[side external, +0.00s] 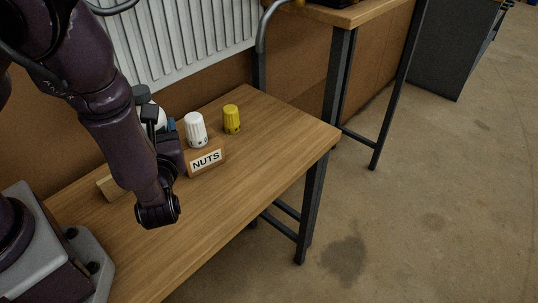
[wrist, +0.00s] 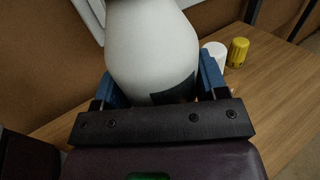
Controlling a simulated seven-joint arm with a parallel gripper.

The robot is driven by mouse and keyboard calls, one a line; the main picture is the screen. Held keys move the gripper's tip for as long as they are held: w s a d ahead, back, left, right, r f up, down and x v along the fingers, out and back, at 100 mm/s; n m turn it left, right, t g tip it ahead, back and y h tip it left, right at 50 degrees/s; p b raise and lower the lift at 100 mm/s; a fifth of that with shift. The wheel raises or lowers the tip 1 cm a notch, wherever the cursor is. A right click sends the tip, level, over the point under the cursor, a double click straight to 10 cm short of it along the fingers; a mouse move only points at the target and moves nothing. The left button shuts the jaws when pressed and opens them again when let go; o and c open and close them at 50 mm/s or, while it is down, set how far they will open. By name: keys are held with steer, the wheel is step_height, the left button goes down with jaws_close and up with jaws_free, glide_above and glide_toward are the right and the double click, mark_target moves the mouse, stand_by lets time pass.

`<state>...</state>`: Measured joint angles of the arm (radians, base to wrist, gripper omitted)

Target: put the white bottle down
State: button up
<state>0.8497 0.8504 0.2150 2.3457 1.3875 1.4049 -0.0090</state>
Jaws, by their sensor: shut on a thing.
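The white bottle (wrist: 152,45) fills the middle of the wrist view, with a dark patch low on its side. My gripper (wrist: 155,88) has its blue fingers on either side of the bottle and is shut on it. In the side external view the bottle (side external: 155,117) is mostly hidden behind my arm, and only part of its white body and dark top shows. My gripper (side external: 171,126) is also partly hidden there, at the back of the wooden bench (side external: 255,150). I cannot tell whether the bottle's base touches the bench.
A white knob-like cap (side external: 195,130) and a yellow one (side external: 232,119) stand right of the bottle. A sign reading NUTS (side external: 206,161) stands in front of the white cap. A small wooden block (side external: 109,187) is at left. A white radiator (side external: 180,40) is behind. The bench's right part is clear.

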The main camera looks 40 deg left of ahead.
steer(key=w+d+r+m+t+h, duration=0.2)
steer(key=w+d+m+t+h, duration=0.3)
steer(key=w+m+t+h, duration=0.45)
steer(key=shift+n+g+h, duration=0.25)
steer(key=shift+n+g, duration=0.3)
steer(key=shift+g, duration=0.1)
steer(key=shift+w+d+f, duration=0.35)
steer(key=shift+w+f, duration=1.9)
steer(key=shift+w, duration=0.5)
steer(key=shift+w+d+f, duration=0.4)
steer(key=shift+w+f, duration=1.8)
steer(key=shift+w, duration=0.5)
steer(key=shift+w+d+f, duration=0.35)
steer(key=shift+w+f, duration=1.9)
steer(key=shift+w, duration=0.5)
steer(key=shift+f, duration=0.1)
steer(key=o, duration=1.2)
steer(key=shift+f, duration=0.1)
steer(key=shift+o, duration=0.2)
